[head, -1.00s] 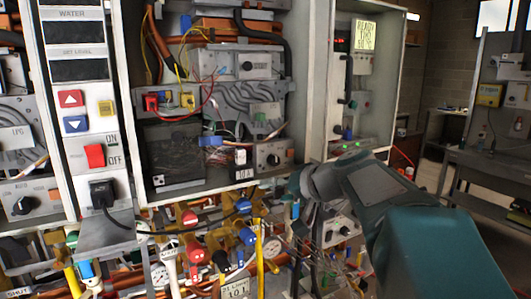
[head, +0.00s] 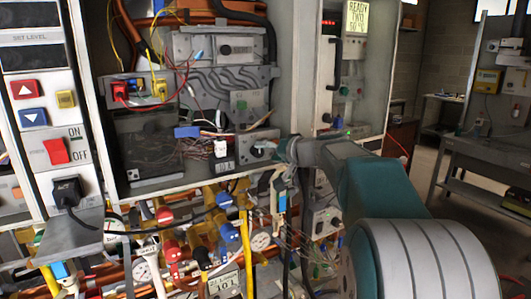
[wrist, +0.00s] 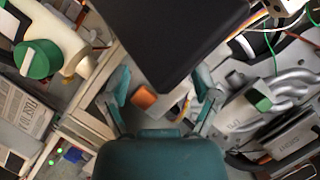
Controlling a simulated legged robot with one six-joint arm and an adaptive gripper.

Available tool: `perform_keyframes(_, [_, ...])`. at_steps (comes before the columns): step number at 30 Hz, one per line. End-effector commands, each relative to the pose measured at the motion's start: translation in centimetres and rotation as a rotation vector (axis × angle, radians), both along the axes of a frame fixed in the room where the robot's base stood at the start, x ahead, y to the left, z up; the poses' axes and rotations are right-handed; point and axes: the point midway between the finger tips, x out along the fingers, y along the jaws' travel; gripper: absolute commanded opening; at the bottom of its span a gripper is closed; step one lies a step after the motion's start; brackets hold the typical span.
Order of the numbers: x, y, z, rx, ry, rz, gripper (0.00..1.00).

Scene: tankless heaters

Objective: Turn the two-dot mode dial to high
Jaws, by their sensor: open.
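My gripper (head: 278,150) is at the lower right of the open heater cabinet, in front of a grey panel with a round dial (head: 257,151). The gripper partly covers this panel. In the wrist view the two teal fingers stand apart, and my gripper (wrist: 163,92) is open. An orange block (wrist: 146,96) shows between the fingers; I cannot tell whether it touches them. A second dial (head: 226,50) sits on a grey box higher in the cabinet. The dot marks are too small to read, so I cannot tell which dial has two dots.
A red rocker switch (head: 56,151) and a black plug (head: 68,192) are on the left panel. Pipes, valves and gauges crowd the space below the cabinet. A green knob (wrist: 38,58) shows at left in the wrist view. A workbench (head: 485,160) stands at right.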

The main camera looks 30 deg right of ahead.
Motion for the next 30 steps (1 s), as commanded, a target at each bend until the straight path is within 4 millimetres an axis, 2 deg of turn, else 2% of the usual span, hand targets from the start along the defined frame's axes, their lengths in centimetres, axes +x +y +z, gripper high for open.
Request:
perform_keyframes(4, [0.89,0.89,-0.19,-0.004,0.0,0.003,0.79])
perform_keyframes(11, [0.96,0.39,-0.26,-0.001,0.0,0.002,0.79])
perform_keyframes(12, [0.96,0.28,-0.27,0.0,-0.001,0.001,0.75])
perform_keyframes(17, [0.95,0.03,-0.31,0.002,0.0,-0.001,0.04])
perform_keyframes(18, [0.95,0.08,-0.31,0.002,0.0,-0.001,0.0])
perform_keyframes(30, [0.95,0.22,-0.45,0.045,0.005,-0.003,0.0])
